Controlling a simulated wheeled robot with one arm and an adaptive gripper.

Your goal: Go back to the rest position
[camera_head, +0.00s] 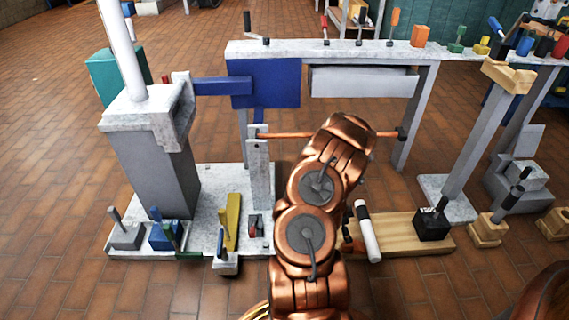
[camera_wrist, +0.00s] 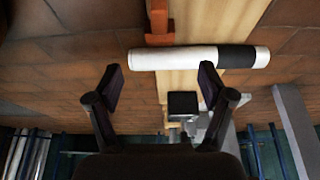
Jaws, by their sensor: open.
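My copper arm reaches up the middle of the head view, and its links hide my gripper there. In the wrist view my gripper (camera_wrist: 160,88) is open, with its two dark fingers apart and nothing between them. A white cylinder with a black band (camera_wrist: 175,58) lies crosswise just beyond the fingertips, apart from them as far as I can tell. It also shows in the head view (camera_head: 368,238), just right of my arm. The wooden board (camera_head: 400,226) lies under it, and a black block (camera_head: 433,224) stands on the board's right end.
A grey post (camera_head: 155,165) with a blue arm (camera_head: 265,84) stands at left on a pale base. A long pale shelf (camera_head: 340,50) with small tools runs behind. An orange rod (camera_head: 290,135) crosses behind my arm. Brick floor (camera_head: 50,120) is clear at far left.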

